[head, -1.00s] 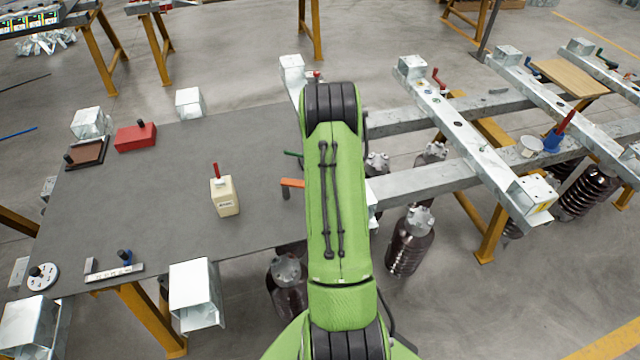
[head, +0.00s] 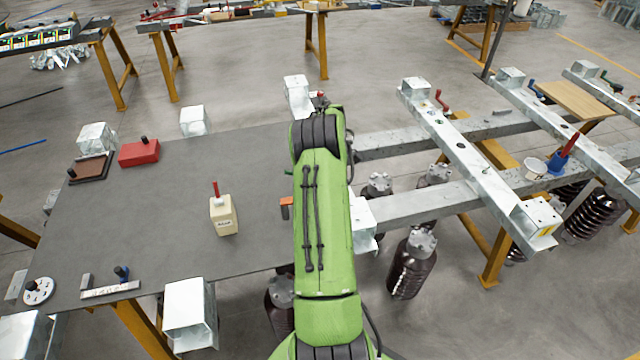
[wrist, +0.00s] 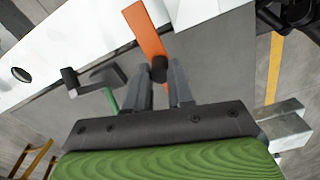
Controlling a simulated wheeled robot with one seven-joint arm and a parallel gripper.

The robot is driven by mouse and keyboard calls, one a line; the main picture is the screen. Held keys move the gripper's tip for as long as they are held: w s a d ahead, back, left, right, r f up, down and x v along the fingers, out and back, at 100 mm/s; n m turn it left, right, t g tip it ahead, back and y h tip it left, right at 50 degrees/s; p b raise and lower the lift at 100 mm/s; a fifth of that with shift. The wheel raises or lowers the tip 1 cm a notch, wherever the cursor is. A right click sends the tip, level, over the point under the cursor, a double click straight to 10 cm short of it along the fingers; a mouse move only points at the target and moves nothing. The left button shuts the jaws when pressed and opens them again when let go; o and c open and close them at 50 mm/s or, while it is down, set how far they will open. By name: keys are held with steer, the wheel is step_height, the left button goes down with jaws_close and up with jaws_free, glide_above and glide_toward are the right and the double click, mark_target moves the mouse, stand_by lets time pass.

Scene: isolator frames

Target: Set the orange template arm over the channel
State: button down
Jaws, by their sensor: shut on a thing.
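The orange template arm (wrist: 146,32) is a flat bar with a dark round knob (wrist: 158,68) in the wrist view. My gripper (wrist: 160,88) is shut on this knob, one finger on each side. In the head view only a short orange end (head: 286,207) shows beside my green arm, which hides the gripper. A pale metal channel (wrist: 45,50) with a round hole runs along the left of the wrist view. The orange bar's far end reaches near its edge; I cannot tell whether they touch.
A dark clamp with a green handle (wrist: 111,100) sits left of my fingers. On the grey tabletop (head: 150,200) stand a cream bottle (head: 223,216) and a red block (head: 139,153). Galvanized beams (head: 470,160) lie to the right. The middle of the tabletop is mostly clear.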

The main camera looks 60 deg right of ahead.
steer(key=shift+w+r, duration=0.1)
steer(key=shift+w, duration=0.05)
steer(key=c, duration=1)
jaws_free()
step_height(320, 180, up, 16)
steer(key=shift+f+p, duration=0.2)
steer(key=shift+p, duration=1)
